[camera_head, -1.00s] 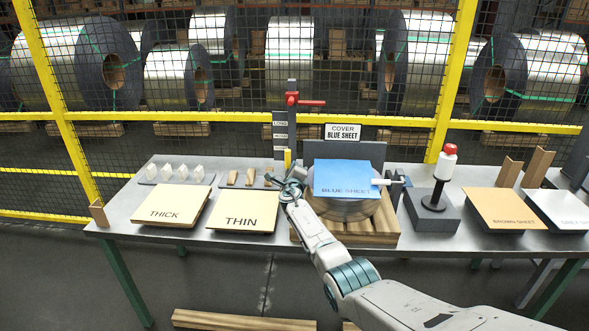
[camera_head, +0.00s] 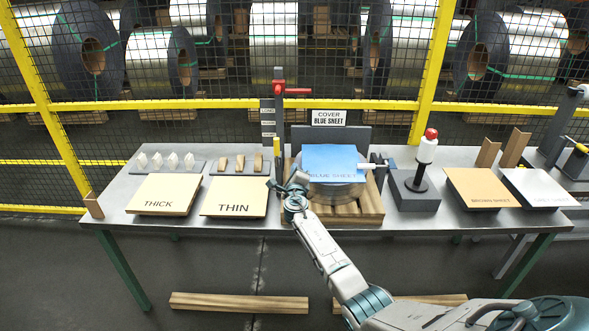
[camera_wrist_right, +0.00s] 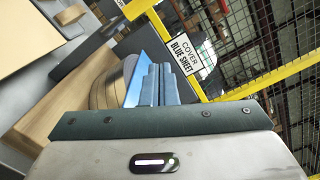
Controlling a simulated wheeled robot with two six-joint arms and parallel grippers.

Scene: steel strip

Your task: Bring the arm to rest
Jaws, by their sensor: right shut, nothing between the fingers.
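My right gripper (camera_head: 283,187) is shut and empty, at the left side of the coil stand in the head view. In the right wrist view its closed fingers (camera_wrist_right: 158,85) point toward the coil and the blue sheet. The blue sheet (camera_head: 333,159) lies on top of a round steel coil (camera_head: 340,194) on a wooden pallet (camera_head: 368,212). The sheet also shows in part behind the fingers in the right wrist view (camera_wrist_right: 148,57). My left gripper is not in view.
The THIN panel (camera_head: 235,196) and THICK panel (camera_head: 165,193) lie left of the gripper. A post with a red handle (camera_head: 279,92) stands behind. A red-topped button post (camera_head: 427,150), brown sheet (camera_head: 481,187) and grey sheet (camera_head: 538,187) are to the right. A mesh fence stands behind the table.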

